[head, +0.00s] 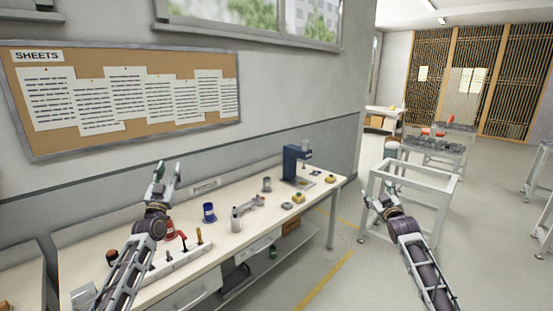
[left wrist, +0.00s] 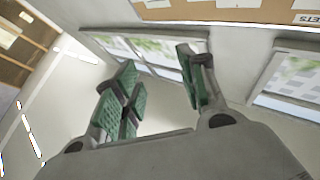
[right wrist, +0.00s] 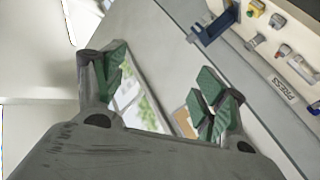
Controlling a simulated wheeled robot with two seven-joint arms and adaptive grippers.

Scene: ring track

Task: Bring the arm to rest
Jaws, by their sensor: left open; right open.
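My left gripper (head: 167,173) is raised above the left part of the workbench (head: 228,238), pointing up, with its fingers apart and nothing between them. In the left wrist view its green finger pads (left wrist: 155,92) are spread, with the wall and windows behind. My right gripper (head: 378,203) is to the right of the bench, in front of a white frame stand. Its fingers are apart and empty, and its green pads (right wrist: 160,92) also show spread in the right wrist view. Neither gripper is seen touching anything.
The bench bears a blue press (head: 291,163), a blue cup (head: 209,212), a red cone-like part (head: 169,229) and small parts. A white frame stand (head: 410,188) is right of the bench. The floor (head: 492,225) at the right is largely clear. A pinboard (head: 130,95) hangs on the wall.

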